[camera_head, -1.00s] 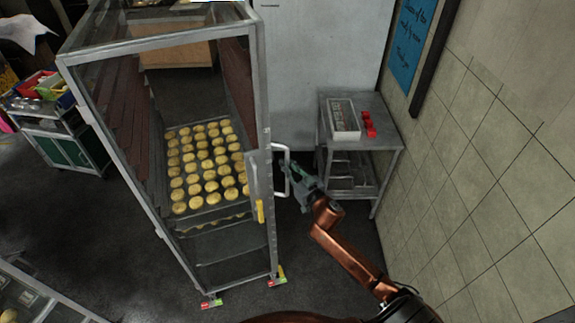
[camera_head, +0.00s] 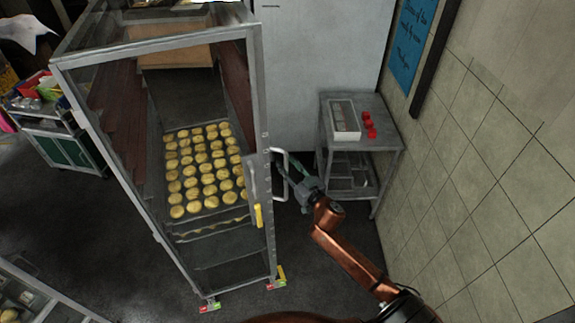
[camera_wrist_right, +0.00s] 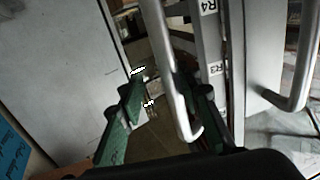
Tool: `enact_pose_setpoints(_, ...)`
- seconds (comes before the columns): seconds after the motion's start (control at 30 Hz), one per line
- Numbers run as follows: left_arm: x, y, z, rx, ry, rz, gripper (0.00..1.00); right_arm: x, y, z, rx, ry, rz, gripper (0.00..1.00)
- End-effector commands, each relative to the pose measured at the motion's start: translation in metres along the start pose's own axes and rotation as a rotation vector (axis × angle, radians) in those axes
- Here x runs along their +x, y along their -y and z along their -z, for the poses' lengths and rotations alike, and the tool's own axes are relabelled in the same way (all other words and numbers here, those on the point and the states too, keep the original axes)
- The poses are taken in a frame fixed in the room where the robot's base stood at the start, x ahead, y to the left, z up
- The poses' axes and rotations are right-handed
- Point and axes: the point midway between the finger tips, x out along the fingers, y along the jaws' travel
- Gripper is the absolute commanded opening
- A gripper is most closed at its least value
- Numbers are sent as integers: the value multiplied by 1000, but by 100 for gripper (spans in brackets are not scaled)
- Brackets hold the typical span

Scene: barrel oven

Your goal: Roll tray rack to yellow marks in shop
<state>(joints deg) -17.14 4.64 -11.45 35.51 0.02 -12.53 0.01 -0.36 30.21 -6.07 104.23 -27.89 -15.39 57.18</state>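The tray rack (camera_head: 262,110) is a tall metal frame with clear panels, standing upright left of centre. It holds trays of round golden buns (camera_head: 205,172). A vertical bar handle (camera_head: 287,172) is on its right side and shows as a rounded metal bar (camera_wrist_right: 165,70) in the wrist view. My right gripper (camera_head: 294,180) is at this handle. In the wrist view the green fingers of the right gripper (camera_wrist_right: 165,108) are apart, with the bar between them and a gap beside the left finger. My left gripper is out of view. I cannot make out yellow floor marks.
A metal side table (camera_head: 384,130) with a white box (camera_head: 343,117) and red items stands right of the rack, by the tiled wall (camera_head: 480,200). A green cart (camera_head: 65,150) is at the left. A metal-framed unit (camera_head: 40,290) is at the lower left. Dark floor between is clear.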

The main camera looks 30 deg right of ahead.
Motion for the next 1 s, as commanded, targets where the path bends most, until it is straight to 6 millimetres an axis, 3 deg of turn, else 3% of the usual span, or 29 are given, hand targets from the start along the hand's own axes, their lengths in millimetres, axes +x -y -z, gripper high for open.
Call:
enact_pose_setpoints(0.4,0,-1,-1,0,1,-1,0,-78,-1,-2,2,4,-2,29)
enact_pose_setpoints(0.6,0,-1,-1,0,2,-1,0,-107,0,-1,1,3,-1,29)
enact_pose_setpoints(1.0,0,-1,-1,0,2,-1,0,-118,1,0,0,0,1,29)
